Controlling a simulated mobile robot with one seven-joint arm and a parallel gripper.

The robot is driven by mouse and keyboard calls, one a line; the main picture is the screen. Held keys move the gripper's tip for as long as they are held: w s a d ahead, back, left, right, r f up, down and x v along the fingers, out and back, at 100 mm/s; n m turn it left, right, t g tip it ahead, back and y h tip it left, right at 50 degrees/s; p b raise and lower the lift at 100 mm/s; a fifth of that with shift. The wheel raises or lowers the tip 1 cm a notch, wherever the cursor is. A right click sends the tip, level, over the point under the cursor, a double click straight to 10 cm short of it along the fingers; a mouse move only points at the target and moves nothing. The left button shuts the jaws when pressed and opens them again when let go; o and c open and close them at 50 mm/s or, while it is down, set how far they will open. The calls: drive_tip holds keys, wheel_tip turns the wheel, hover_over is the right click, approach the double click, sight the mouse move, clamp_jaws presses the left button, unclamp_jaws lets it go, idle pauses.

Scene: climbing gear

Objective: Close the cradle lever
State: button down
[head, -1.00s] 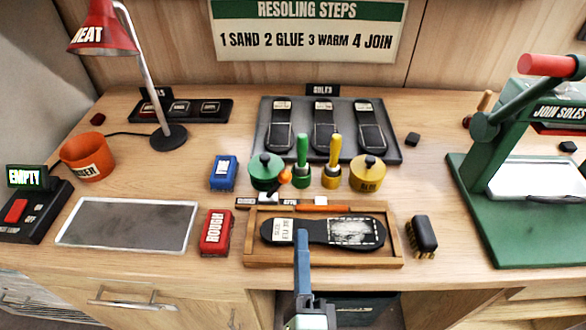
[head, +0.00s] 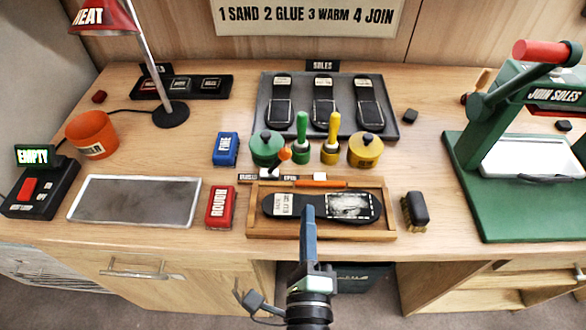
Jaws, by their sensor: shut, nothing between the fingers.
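The wooden cradle (head: 391,222) stands at the front middle of the bench. A black shoe sole (head: 318,206) with a label and a pale scuffed patch lies in it. A small lever with an orange knob (head: 285,154) stands up at the cradle's back left, beside small labels that I cannot read fully; I take it to be the cradle lever. An orange bar (head: 323,183) lies along the back edge. My gripper (head: 308,212) is shut and empty. It shows in front of the sole, nearer to me than the lever; its height above the sole is unclear.
Green (head: 267,149) and yellow (head: 366,150) pots and two brush handles stand close behind the lever. A red block (head: 220,208) is left of the cradle, a dark brush (head: 415,210) right. A green press (head: 510,215) fills the right side.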

sight(278, 162)
drive_tip(key=w, duration=0.6)
drive_tip(key=shift+w+r+p, duration=0.1)
drive_tip(key=shift+r+p, duration=0.05)
drive_tip(key=shift+p, duration=0.25)
drive_tip(key=shift+w+a+r+p, duration=0.2)
drive_tip(key=shift+w+a+p, duration=0.1)
drive_tip(key=shift+w+p, duration=0.25)
drive_tip(key=shift+w+a+r+p, duration=0.2)
drive_tip(key=shift+w+a+p, duration=0.15)
drive_tip(key=shift+p, duration=0.25)
drive_tip(key=shift+w+a+p, duration=0.7)
drive_tip(key=shift+p, duration=0.05)
